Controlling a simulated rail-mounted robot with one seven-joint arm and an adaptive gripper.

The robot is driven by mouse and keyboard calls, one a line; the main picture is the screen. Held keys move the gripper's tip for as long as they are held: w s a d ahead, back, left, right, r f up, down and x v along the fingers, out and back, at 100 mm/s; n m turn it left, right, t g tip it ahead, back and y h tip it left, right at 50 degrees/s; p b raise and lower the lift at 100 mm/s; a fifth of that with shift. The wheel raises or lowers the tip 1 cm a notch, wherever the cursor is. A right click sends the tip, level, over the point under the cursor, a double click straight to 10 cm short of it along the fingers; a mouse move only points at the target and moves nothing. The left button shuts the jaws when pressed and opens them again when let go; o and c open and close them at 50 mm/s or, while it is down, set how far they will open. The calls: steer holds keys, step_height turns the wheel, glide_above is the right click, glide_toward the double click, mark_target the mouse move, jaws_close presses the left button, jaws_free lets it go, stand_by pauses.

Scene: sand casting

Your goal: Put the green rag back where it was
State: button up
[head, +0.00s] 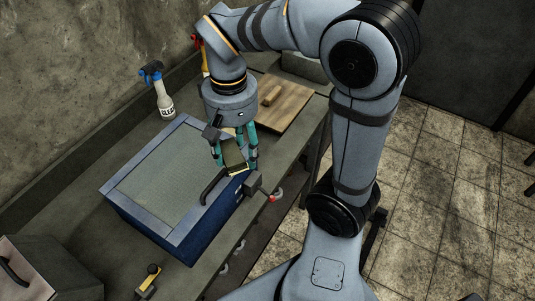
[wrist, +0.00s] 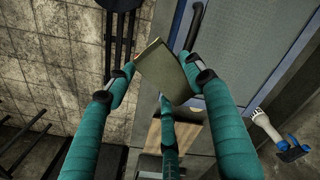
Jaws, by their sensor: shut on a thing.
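My gripper (head: 235,161) has teal fingers and is shut on a flat, olive-green folded piece that looks like the green rag (head: 234,158). In the wrist view the rag (wrist: 165,72) is pinched between the left and right fingertips, tilted, with a third finger below it. The gripper holds it above the front edge of a blue box with a grey top (head: 160,180), near the box's black handle (head: 212,187). I cannot tell whether the rag touches the box. The rag's former place cannot be told from these frames.
A wooden board (head: 295,112) with a small wooden block (head: 271,95) lies behind the gripper. A spray bottle (head: 163,102) stands by the wall. A grey latch-like part with a red end (head: 256,186) juts near the gripper. A grey case (head: 50,275) sits front left.

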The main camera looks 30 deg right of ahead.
steer(key=w+d+f+m+b, duration=0.2)
steer(key=d+f+m+b, duration=0.25)
steer(key=d+f, duration=0.4)
steer(key=w+d+f+m+b, duration=0.3)
steer(key=d+f+m, duration=0.3)
steer(key=d, duration=0.5)
steer(key=p, duration=0.2)
glide_above(264, 157)
steer(key=shift+m, duration=0.35)
steer(key=f, duration=0.6)
steer(key=shift+s+d, duration=0.15)
steer(key=shift+s, duration=0.25)
steer(key=shift+w+f, duration=0.3)
steer(key=shift+f, duration=0.1)
steer(key=shift+f+p, duration=0.45)
steer(key=shift+f, duration=1.4)
steer(key=shift+f, duration=0.2)
steer(key=o, duration=0.9)
steer(key=shift+o, duration=0.5)
